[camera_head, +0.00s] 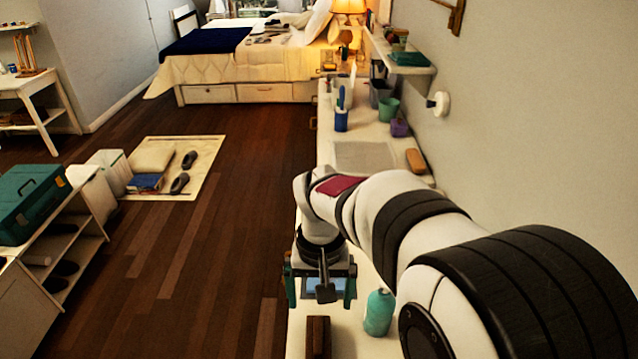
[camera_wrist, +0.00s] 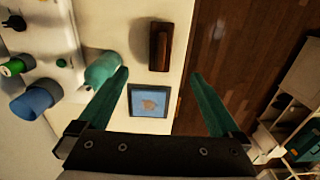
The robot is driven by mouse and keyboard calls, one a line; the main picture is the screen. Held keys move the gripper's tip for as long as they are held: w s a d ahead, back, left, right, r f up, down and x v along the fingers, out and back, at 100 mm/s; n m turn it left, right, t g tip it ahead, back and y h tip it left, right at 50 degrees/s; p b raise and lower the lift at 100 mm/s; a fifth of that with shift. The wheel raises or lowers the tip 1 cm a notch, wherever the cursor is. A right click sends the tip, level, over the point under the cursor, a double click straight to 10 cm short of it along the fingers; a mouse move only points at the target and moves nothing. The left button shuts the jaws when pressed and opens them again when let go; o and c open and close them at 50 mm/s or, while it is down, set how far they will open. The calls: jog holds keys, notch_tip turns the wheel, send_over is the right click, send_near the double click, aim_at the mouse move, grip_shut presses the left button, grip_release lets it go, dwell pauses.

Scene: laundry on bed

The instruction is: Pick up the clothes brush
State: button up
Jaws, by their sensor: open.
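A brown wooden block-like thing with a darker side, which looks like the clothes brush (camera_head: 318,338), lies on the white counter near the bottom of the head view. It also shows in the wrist view (camera_wrist: 161,46), upper middle, lying lengthwise up the picture. My gripper (camera_head: 320,300) is above the counter, with its two teal fingers spread and nothing between them. In the wrist view my gripper (camera_wrist: 160,73) is open, with the brush beyond the fingertips, between their lines and apart from them. The brush's lower side is hidden.
A teal bottle (camera_head: 378,312) stands right of the gripper, near the left finger in the wrist view (camera_wrist: 102,68). A tan oblong thing (camera_head: 415,160), cups and a wall shelf (camera_head: 400,56) are farther along the counter.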

aim_at(318, 333)
jog(key=f, duration=1)
jog(key=w+f, duration=0.1)
jog(key=f, duration=0.5)
jog(key=shift+a+f, duration=0.1)
jog(key=shift+a, duration=0.05)
jog(key=c, duration=1.5)
notch_tip(318, 333, up, 10)
jog(key=shift+r, duration=0.1)
jog(key=shift+c, duration=0.2)
